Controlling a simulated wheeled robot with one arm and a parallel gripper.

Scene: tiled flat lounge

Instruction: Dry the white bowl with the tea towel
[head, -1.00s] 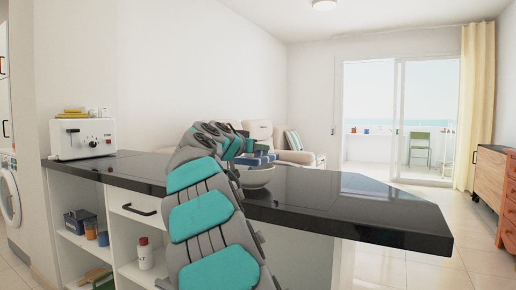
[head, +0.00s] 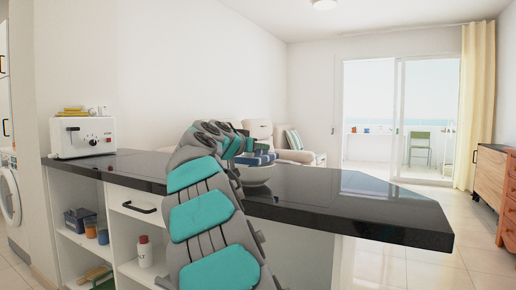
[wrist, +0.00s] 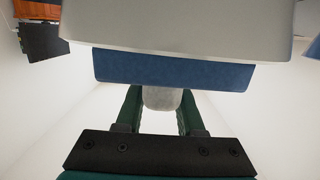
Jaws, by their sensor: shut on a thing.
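In the wrist view, my gripper (wrist: 160,112) is shut on the towel. The towel's blue band (wrist: 175,72) lies across in front of the fingers, and a broad pale surface above it may be more towel.
The dark counter (head: 345,205) is clear to the right of the bowl. A white toaster (head: 82,137) stands at its left end. Open shelves below hold a blue box (head: 80,220) and a white bottle (head: 145,252). Cream seats (head: 258,132) are behind.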

